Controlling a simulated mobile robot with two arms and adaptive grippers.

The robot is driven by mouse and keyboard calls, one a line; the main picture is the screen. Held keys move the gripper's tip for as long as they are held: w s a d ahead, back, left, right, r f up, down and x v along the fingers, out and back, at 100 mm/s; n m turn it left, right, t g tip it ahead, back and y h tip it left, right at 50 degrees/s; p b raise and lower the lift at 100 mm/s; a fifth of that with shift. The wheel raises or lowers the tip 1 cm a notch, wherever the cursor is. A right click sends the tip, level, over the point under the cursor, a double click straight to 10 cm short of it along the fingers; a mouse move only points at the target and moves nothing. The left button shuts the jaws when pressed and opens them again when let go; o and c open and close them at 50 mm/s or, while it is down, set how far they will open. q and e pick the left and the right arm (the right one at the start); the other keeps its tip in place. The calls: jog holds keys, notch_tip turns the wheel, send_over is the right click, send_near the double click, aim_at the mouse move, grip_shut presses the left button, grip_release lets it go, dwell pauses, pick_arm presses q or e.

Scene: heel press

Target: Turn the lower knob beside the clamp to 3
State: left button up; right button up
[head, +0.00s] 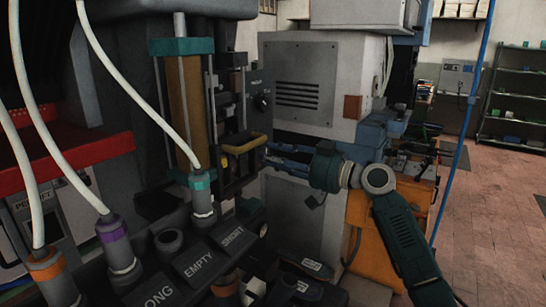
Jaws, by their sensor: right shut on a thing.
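A dark knob (262,101) with a small label above it sits on the grey cabinet's left edge, right of the clamp. The clamp (245,143) shows as a yellow and black bar on dark upright rods. My right gripper (270,156) reaches in from the right, just right of the clamp bar and below the visible knob. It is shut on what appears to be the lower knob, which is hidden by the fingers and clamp. The knob's scale and setting cannot be read. My left gripper is out of view.
The grey cabinet (341,80) with a vented panel stands behind my right gripper. White hoses (113,70) and a yellow cylinder (185,92) fill the left. Open floor (490,220) lies right.

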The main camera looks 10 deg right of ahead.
jog(key=shift+a+f, duration=0.1)
jog(key=shift+f, duration=0.2)
jog(key=shift+s+m+p, duration=0.1)
jog(key=shift+m+p, duration=0.9)
jog(key=shift+m, duration=2.6)
jog(key=shift+f, duration=0.1)
jog(key=o, duration=1.2)
jog(key=shift+c, duration=0.2)
jog(key=shift+r, duration=0.2)
jog(key=v, duration=1.2)
